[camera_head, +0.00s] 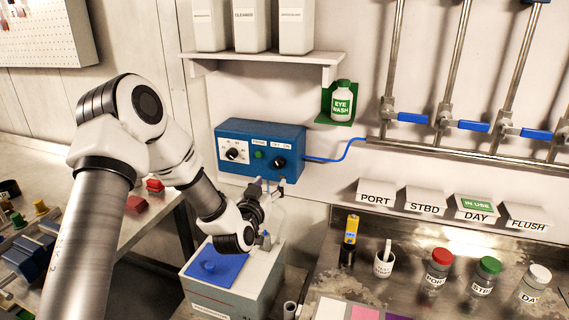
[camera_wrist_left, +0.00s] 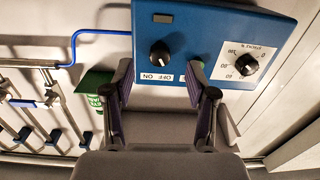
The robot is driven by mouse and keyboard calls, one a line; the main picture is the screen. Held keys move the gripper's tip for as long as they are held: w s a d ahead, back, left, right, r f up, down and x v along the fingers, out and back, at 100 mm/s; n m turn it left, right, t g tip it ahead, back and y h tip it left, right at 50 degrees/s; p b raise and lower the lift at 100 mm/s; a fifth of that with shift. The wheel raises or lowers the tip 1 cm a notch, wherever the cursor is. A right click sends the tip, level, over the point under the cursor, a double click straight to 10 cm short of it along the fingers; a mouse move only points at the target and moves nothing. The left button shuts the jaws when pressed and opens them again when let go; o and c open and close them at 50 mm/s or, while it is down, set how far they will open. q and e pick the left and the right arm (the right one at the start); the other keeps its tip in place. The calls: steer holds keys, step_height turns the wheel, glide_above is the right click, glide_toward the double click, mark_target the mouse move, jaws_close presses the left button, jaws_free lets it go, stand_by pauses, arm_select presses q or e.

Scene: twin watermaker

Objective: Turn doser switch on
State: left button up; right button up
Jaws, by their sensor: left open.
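The blue doser box (camera_head: 248,134) is mounted on the wall in the head view and fills the top of the left wrist view (camera_wrist_left: 203,18). Its black switch knob (camera_head: 279,162) sits at the box's right, under an OFF/ON label. In the left wrist view the knob (camera_wrist_left: 160,52) appears upside down, with the label (camera_wrist_left: 157,77) below it. I cannot surely tell which way it points. My left gripper (camera_head: 272,184) is open and empty, just below the knob. Its two fingers (camera_wrist_left: 160,80) flank the label, apart from the knob. My right gripper is not in view.
A numbered dial (camera_head: 235,153) and a green lamp (camera_head: 259,155) share the box face. A blue tube (camera_head: 335,160) leaves its right side. A shelf with white bottles (camera_head: 265,57) hangs above, and an eyewash bottle (camera_head: 342,103) at right. A box with blue lid (camera_head: 218,265) stands below.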

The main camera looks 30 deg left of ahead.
mark_target(278, 166)
arm_select(q)
steer(key=w+r, duration=0.1)
steer(key=w+r+p, duration=0.1)
steer(key=shift+a+r+t, duration=0.2)
steer(key=shift+r+t, duration=0.1)
steer(key=w, duration=0.1)
steer(key=w+a+f+p, duration=0.1)
steer(key=w, duration=0.2)
steer(key=shift+w+a+f, duration=0.15)
steer(key=shift+w+a, duration=0.15)
steer(key=shift+s+d+r, duration=0.1)
steer(key=shift+s+r, duration=0.1)
steer(key=shift+s, duration=0.1)
jaws_close()
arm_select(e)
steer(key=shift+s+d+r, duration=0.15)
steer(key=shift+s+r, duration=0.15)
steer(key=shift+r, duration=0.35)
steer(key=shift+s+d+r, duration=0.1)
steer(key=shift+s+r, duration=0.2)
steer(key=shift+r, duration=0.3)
